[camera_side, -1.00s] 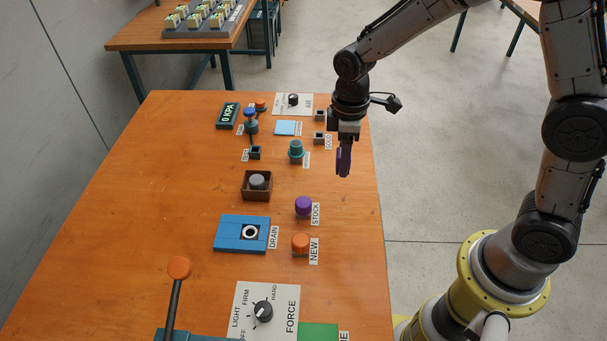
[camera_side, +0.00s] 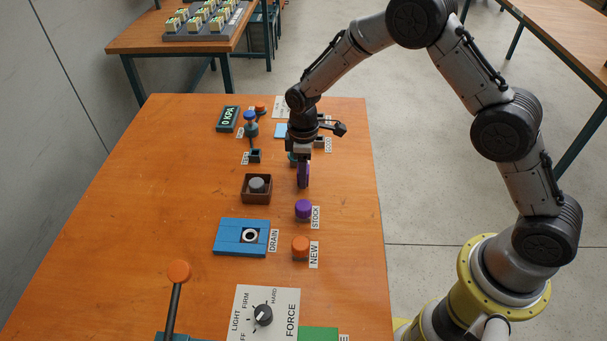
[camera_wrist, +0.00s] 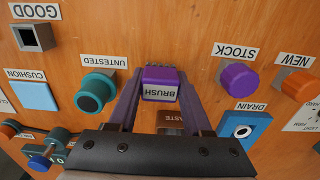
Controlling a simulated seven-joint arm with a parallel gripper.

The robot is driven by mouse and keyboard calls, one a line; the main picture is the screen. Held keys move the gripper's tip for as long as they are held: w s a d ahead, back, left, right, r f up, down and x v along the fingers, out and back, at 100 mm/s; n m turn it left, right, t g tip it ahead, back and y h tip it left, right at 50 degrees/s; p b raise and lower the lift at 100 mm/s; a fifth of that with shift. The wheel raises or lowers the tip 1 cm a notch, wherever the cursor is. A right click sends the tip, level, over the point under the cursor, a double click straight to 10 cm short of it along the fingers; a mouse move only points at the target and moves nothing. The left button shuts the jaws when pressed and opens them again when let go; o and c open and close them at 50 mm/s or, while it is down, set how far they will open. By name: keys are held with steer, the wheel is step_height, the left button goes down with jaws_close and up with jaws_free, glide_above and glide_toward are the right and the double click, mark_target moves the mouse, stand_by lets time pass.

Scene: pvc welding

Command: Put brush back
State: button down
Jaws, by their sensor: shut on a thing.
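My gripper (camera_side: 302,180) is shut on a purple block with a white BRUSH label, the brush (camera_wrist: 160,82). In the wrist view the brush sits between the two fingertips. In the side view my gripper hangs over the table, in front of the teal cylinder and behind the purple STOCK cylinder (camera_side: 303,208). The fingers and brush are hard to tell apart there. I cannot tell the brush's height above the table. A small dark holder (camera_side: 254,156) stands left of the gripper; its label is too small to read.
The brown WASTE box (camera_side: 257,199) with a grey cylinder is left of the gripper. The blue DRAIN block (camera_side: 228,235) and orange NEW cylinder (camera_side: 300,244) lie nearer the camera. The teal UNTESTED cylinder (camera_wrist: 95,92) and GOOD socket (camera_wrist: 33,38) are close. The table's left side is clear.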

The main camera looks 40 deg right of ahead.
steer(key=shift+f, duration=0.5)
steer(key=shift+f, duration=0.1)
steer(key=shift+c, duration=1.7)
jaws_free()
step_height(320, 180, up, 12)
steer(key=shift+r, duration=0.2)
